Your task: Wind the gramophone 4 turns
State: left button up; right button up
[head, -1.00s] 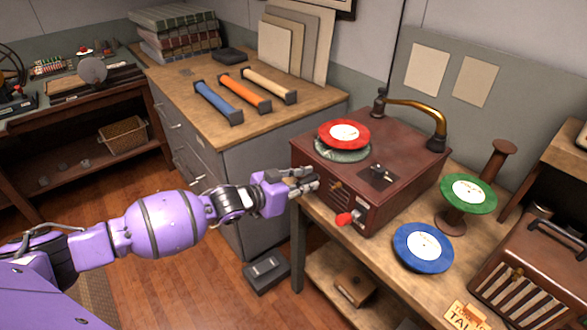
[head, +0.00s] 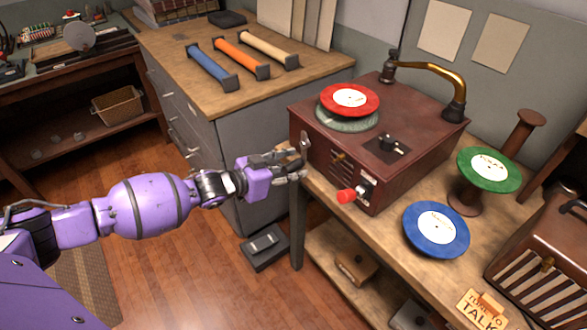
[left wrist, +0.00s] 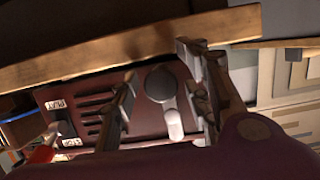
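The gramophone (head: 372,150) is a dark red-brown box on a wooden table, with a red record on top and a brass tone arm. A lever with a red tip (head: 346,196) sticks out of its front; it also shows beside a PLAY label in the left wrist view (left wrist: 42,153). My left gripper (head: 298,160) is at the box's left front edge, fingers spread. In the left wrist view, a grey round crank (left wrist: 160,84) with a pale handle (left wrist: 174,124) lies between the fingers, with gaps visible on both sides. My right gripper is out of view.
A blue record (head: 436,229) lies on the table (head: 385,240), and a green record (head: 488,169) rests on a spool-like stand. A striped brown case (head: 545,260) stands at right. A grey cabinet (head: 240,150) is close behind my left gripper.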

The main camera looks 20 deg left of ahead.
pick_arm(q)
jog(key=shift+o, duration=0.4)
jog(key=shift+r, duration=0.1)
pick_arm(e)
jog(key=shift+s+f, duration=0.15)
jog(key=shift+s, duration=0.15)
pick_arm(q)
jog(key=shift+s, duration=0.1)
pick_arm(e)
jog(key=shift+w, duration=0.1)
pick_arm(q)
jog(key=shift+r+p+v, duration=0.2)
jog(key=shift+p+v, duration=0.45)
jog(key=shift+v, duration=0.7)
jog(key=p+v, duration=0.2)
jog(key=v, duration=0.4)
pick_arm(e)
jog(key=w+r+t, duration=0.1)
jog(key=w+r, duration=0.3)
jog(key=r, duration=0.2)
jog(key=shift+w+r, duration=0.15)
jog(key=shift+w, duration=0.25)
pick_arm(q)
jog(key=shift+f, duration=0.15)
